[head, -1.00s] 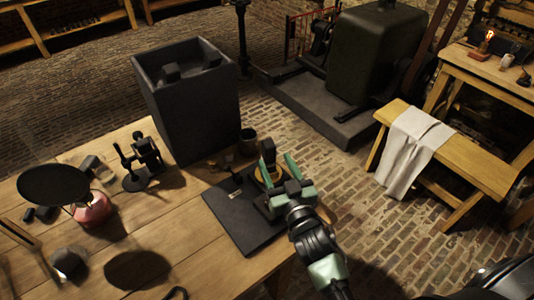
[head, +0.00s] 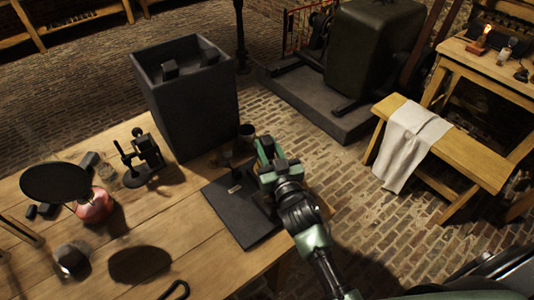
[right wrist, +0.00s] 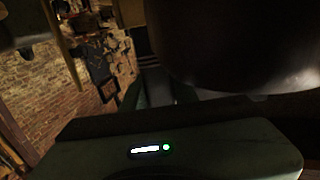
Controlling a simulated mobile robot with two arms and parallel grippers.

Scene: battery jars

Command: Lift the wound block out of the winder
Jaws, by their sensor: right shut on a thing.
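My right gripper (head: 263,152) reaches over the right end of the table, at the far right part of a flat dark board (head: 238,218) that appears to be the winder's base. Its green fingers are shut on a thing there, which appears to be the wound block. The fingers and wrist hide most of it, so I cannot tell whether it is clear of the winder. My left gripper is not in view.
A tall dark open box (head: 190,105) stands behind the board, with a small cup (head: 247,132) beside it. A black stand (head: 143,158) and a red-based round pan (head: 92,208) are at left. A bench with a cloth (head: 412,140) stands on the floor at right.

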